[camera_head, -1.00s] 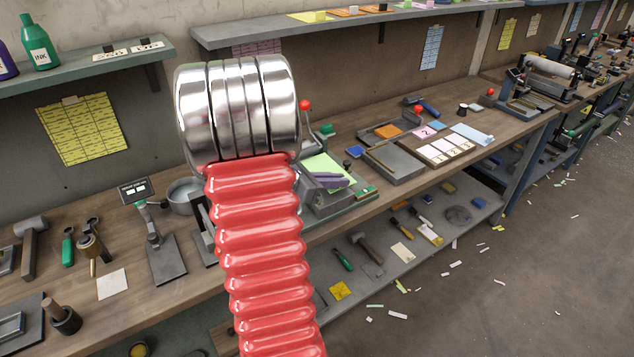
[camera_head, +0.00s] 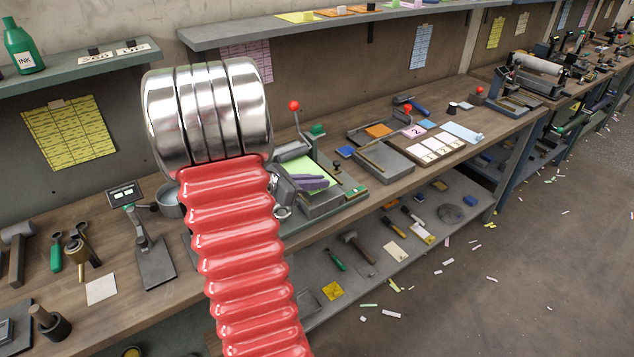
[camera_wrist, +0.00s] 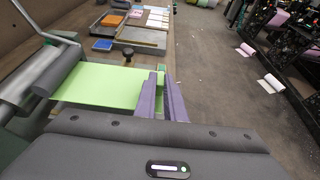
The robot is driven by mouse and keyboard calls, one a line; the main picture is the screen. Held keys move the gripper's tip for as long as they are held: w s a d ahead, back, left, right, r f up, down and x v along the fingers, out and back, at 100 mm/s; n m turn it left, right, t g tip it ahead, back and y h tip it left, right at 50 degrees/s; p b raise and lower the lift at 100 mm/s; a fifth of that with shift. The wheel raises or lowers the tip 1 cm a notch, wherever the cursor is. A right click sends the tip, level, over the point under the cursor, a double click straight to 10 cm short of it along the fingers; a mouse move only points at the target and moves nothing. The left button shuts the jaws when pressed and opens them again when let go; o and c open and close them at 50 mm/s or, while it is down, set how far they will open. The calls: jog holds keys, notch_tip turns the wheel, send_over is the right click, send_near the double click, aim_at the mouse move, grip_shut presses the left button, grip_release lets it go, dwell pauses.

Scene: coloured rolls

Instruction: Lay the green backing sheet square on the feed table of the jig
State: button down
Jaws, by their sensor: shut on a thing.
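The light green backing sheet (camera_head: 303,167) lies over the grey jig (camera_head: 325,204) in the head view. It spreads flat to the right of the grey roller (camera_wrist: 58,72) in the wrist view, where the sheet (camera_wrist: 105,86) shows larger. My gripper (camera_head: 312,183) has purple fingers at the sheet's front edge. In the wrist view the fingers of my gripper (camera_wrist: 162,98) are close together at the sheet's right end, shut on it. The pinched edge is mostly hidden between them. My red arm hides the jig's left part in the head view. I cannot tell whether the sheet is square.
A lever with a red knob (camera_head: 294,105) stands up behind the jig. To its right are a grey tray (camera_head: 385,160) and a board of white cards (camera_head: 435,149). A stamp-like stand (camera_head: 150,255) is left of my arm. The lower shelf holds tools.

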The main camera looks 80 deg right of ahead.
aim_at(316, 200)
jog(key=shift+f, duration=1.1)
jog(key=shift+s+f, duration=0.1)
jog(key=shift+f, duration=0.5)
dwell(1.7)
jog(key=c, duration=1.8)
grip_release()
jog(key=shift+o, duration=0.7)
jog(key=o, duration=0.4)
jog(key=shift+v, duration=2.95)
